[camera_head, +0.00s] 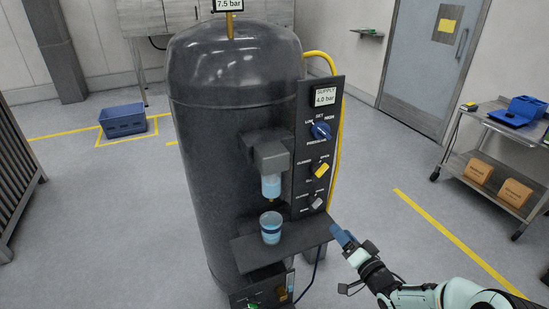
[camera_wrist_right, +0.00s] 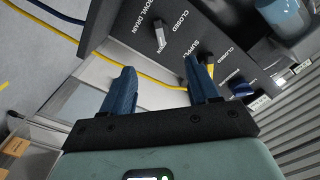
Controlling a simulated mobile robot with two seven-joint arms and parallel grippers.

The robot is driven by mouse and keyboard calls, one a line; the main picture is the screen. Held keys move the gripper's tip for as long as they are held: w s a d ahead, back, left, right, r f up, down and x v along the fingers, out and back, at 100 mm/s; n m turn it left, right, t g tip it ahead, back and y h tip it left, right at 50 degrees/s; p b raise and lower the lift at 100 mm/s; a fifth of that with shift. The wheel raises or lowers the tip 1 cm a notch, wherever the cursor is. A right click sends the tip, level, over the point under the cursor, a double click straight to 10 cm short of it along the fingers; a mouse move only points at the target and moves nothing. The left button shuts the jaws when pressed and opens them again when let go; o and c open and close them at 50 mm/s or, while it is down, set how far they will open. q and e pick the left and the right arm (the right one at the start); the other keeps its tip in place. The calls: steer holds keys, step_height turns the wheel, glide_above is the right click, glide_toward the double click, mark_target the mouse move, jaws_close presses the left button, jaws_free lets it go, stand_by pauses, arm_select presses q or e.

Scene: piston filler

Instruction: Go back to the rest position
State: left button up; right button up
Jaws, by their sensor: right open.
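My right gripper (camera_head: 338,233) reaches in from the lower right, beside the right end of the shelf on the dark filler tank (camera_head: 235,75). In the right wrist view its two blue fingers (camera_wrist_right: 158,82) stand apart with nothing between them. The control panel (camera_head: 303,150) has a blue pressure knob (camera_head: 320,130), a yellow supply knob (camera_head: 321,171) and a grey knob (camera_head: 318,201). In the wrist view the grey drain lever (camera_wrist_right: 159,37) is ahead of the fingers, apart from them. My left gripper is not in view.
A blue-banded cup (camera_head: 271,230) stands on the shelf (camera_head: 312,233) under the nozzle (camera_head: 271,186). A yellow hose (camera_head: 338,150) runs behind the panel. A cart (camera_head: 476,158) with boxes stands at right, a blue crate (camera_head: 123,121) at left. The floor between tank and cart is clear.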

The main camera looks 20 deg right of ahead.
steer(key=s+a+f+g+p, duration=0.2)
steer(key=a+f+g, duration=0.15)
steer(key=f, duration=0.35)
steer(key=s+a+f+g+p, duration=0.2)
steer(key=s+a+f, duration=0.15)
steer(key=f, duration=0.25)
steer(key=s+a+f+g+p, duration=0.1)
steer(key=s+a+f+g, duration=0.2)
steer(key=f, duration=0.4)
steer(key=s+a+f+n+g+p, duration=0.1)
steer(key=s+a+f+g, duration=0.1)
steer(key=s, duration=0.6)
steer(key=s+a+f+n+g+y+p, duration=0.1)
steer(key=s+a+f+g+p, duration=0.1)
steer(key=s+a+g, duration=0.3)
steer(key=s+a+f+n+g+y+p, duration=0.1)
steer(key=s+a+f+n+g+p, duration=0.1)
steer(key=s+a, duration=0.5)
steer(key=s+f+g, duration=0.1)
steer(key=s+f, duration=0.1)
steer(key=s, duration=0.1)
steer(key=shift+s+a+f, duration=0.15)
steer(key=shift+s, duration=0.15)
